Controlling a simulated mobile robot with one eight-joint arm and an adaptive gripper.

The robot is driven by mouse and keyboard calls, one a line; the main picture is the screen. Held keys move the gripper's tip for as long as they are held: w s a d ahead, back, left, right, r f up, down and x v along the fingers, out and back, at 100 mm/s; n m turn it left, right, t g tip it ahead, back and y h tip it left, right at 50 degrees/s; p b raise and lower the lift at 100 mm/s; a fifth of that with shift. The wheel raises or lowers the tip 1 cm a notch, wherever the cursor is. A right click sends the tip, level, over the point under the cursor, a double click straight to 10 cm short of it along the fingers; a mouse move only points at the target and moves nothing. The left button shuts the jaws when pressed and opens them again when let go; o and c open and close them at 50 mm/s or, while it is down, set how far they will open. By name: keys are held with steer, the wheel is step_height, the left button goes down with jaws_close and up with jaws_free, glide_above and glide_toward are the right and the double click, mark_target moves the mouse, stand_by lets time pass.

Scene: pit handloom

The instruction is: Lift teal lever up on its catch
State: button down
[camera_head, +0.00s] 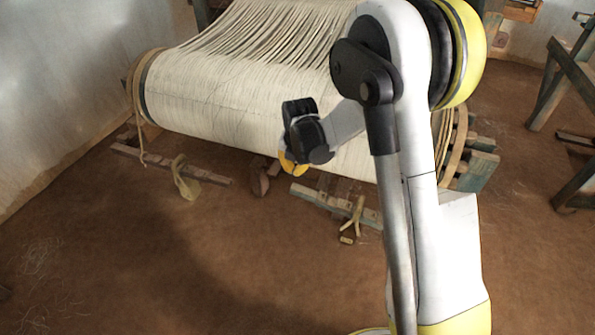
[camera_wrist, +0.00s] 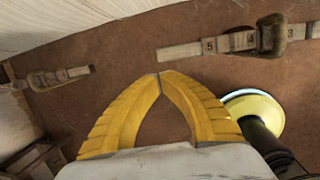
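A bar with faded teal paint (camera_head: 335,204) lies low in front of the cloth beam in the head view. It looks like the teal lever. A pale forked piece (camera_head: 354,215) hangs at its right part. In the wrist view, a pale bar with numbers (camera_wrist: 225,43) at upper right appears to be the same bar; a brown loop (camera_wrist: 271,35) is around it. My gripper (camera_head: 292,166) is above and left of the teal bar in the head view. In the wrist view its yellow fingers (camera_wrist: 158,76) meet at the tips, with nothing between them. I cannot make out the catch.
The wide beam wound with pale warp (camera_head: 235,110) stands just behind my gripper. A brown bar (camera_head: 170,165) with a yellowish loop (camera_head: 184,178) is at left; a similar bar (camera_wrist: 60,77) shows in the wrist view. Wooden frames (camera_head: 562,85) stand at right.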

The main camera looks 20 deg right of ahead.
mark_target(291, 189)
steer(key=b+x, duration=0.4)
steer(key=x, duration=0.7)
steer(key=shift+f+b, duration=0.15)
steer(key=shift+b, duration=0.25)
steer(key=shift+b+x, duration=0.55)
steer(key=shift+x, duration=0.35)
steer(key=shift+s+a, duration=0.1)
steer(key=shift+a, duration=0.05)
